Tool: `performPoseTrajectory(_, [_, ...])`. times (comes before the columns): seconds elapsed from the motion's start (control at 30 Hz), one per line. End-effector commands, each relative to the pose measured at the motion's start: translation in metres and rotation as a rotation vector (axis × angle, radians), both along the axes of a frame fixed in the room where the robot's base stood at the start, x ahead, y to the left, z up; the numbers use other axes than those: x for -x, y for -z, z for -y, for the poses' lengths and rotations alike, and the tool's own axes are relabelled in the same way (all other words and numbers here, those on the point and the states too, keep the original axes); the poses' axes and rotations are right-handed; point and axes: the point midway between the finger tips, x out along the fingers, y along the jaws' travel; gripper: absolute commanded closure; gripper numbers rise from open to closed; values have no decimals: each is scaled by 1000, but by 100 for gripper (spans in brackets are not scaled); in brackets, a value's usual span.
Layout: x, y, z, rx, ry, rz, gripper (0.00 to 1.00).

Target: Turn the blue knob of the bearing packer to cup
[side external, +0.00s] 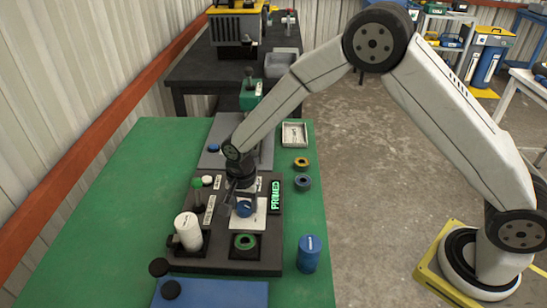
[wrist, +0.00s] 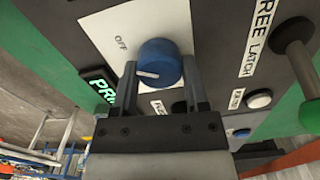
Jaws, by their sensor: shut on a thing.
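The blue knob (side external: 243,208) sits on a white plate (side external: 257,217) on the dark panel of the bearing packer (side external: 225,264). In the wrist view the blue knob (wrist: 158,63) shows a white pointer line toward the left, below the word OFF. In the side view my gripper (side external: 240,198) comes down onto the panel from above.
A lit green display (side external: 275,198) is right of the knob. A blue can (side external: 309,253) stands at the right on the green table (side external: 145,180). Black knobs rise at the front left.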

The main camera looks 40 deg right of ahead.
Motion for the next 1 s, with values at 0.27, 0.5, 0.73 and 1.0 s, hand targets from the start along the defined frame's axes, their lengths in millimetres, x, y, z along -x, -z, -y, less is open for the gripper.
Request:
performPoseTrajectory(0.27, [-1, -1, 0, 0, -166, 0, 100])
performPoseTrajectory(0.5, [-1, -1, -1, 1, -381, 1, 100])
performPoseTrajectory(0.73, [-1, -1, -2, 1, -599, 1, 100])
performPoseTrajectory(1.0, [-1, -1, -2, 0, -853, 0, 100])
